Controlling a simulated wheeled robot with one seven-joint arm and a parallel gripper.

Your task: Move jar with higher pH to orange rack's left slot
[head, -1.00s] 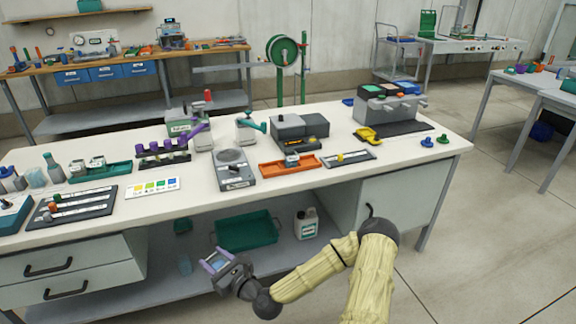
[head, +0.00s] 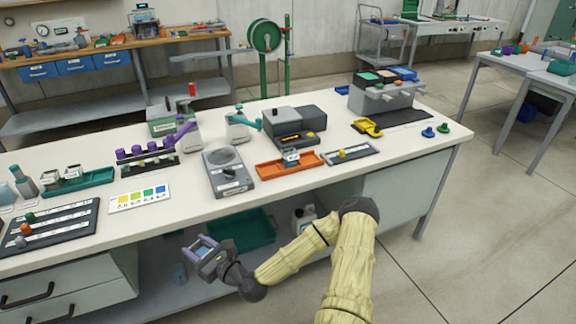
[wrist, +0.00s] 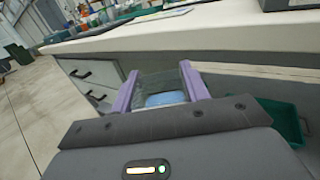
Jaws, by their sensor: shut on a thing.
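My gripper (head: 205,252) is in front of the bench, below the level of its top. In the wrist view its purple fingers (wrist: 160,88) are shut on a clear jar (wrist: 153,78) with blue contents. The orange rack (head: 268,172) lies on the bench, up and to the right of my gripper. A small pale item (head: 292,157) sits at its middle; I cannot tell exactly what it is. The teal rack (head: 98,178) at the left holds small clear jars (head: 73,171). A colour chart card (head: 139,198) lies near the front edge.
A grey scale-like device (head: 227,173) stands left of the orange rack, and a grey tray (head: 350,153) lies to its right. The bench's front edge (head: 200,217) is between my gripper and the bench top. A teal bin (head: 240,232) is on the lower shelf.

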